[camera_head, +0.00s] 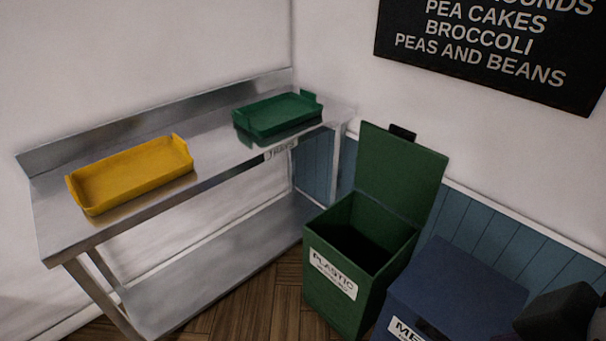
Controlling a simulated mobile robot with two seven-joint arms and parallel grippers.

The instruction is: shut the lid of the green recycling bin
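The green recycling bin (320,290) stands on the floor right of centre, with a white label reading "PLASTIC" on its front. Its green lid (400,178) is open and stands up at the back of the bin, leaning slightly backward near the wall. A small dark tab sticks up from the lid's top edge. The inside of the bin is dark and its contents cannot be made out.
A blue bin (460,283) with a closed top stands close to the green bin's right. A dark block-like shape (560,312) is at the lower right. A steel table (215,150) on the left holds a yellow tray (132,176) and a green tray (279,116). Wooden floor (275,305) shows in front.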

